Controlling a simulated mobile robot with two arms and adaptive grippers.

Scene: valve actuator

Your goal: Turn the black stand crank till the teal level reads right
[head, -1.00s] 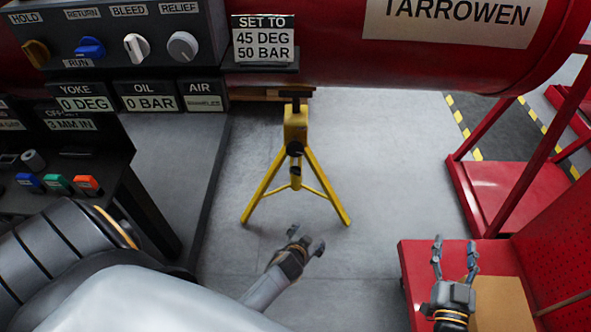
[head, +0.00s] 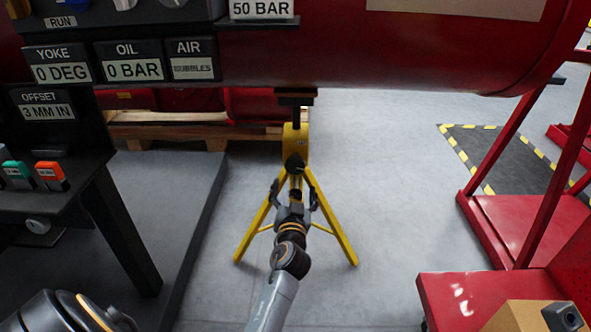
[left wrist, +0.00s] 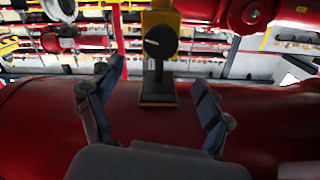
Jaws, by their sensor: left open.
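The yellow tripod stand (head: 300,142) is upright under the red cylinder, its black top touching or close below it. The black crank (head: 294,164) is a round knob on the stand's near face. In the left wrist view the crank (left wrist: 160,42) shows a white mark, with the yellow stand (left wrist: 162,17) appearing upside down. My left gripper (head: 294,189) is open and empty, just short of the crank, fingers spread to either side below it. In the left wrist view the gripper (left wrist: 157,76) also shows a clear gap. I cannot make out a teal level. My right gripper is out of view.
The red cylinder (head: 400,60) spans overhead. A console (head: 50,145) at left carries readouts of 0 DEG, 0 BAR and 3 MM IN. A red cart (head: 455,295) with a cardboard box (head: 515,317) stands at lower right. The floor right of the stand is clear.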

